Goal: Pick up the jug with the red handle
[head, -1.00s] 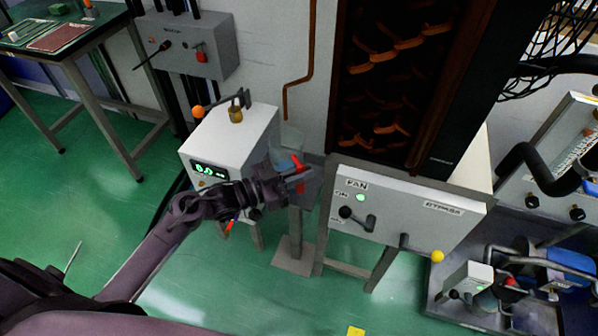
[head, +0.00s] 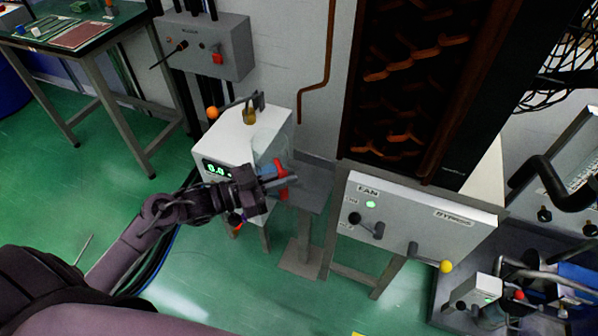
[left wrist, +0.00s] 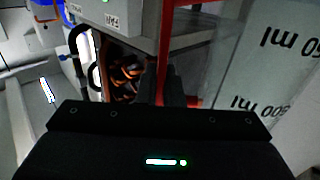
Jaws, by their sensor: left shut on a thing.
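The jug (head: 268,146) is clear and faint, with bluish contents low down and a red handle (head: 281,188). My left gripper (head: 278,182) is shut on the red handle. The jug shows in front of the right side of the white box with the green display. In the left wrist view, the red handle (left wrist: 165,45) runs down between the dark fingers (left wrist: 168,92). The clear jug wall (left wrist: 262,62) with upside-down ml markings stands to its right. My right gripper is not in view.
A grey stand (head: 313,187) with a bare top is just right of the jug. The white display box (head: 236,150) is close behind and left. The FAN panel (head: 415,222) with levers stands to the right. Green floor (head: 215,275) is open in front.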

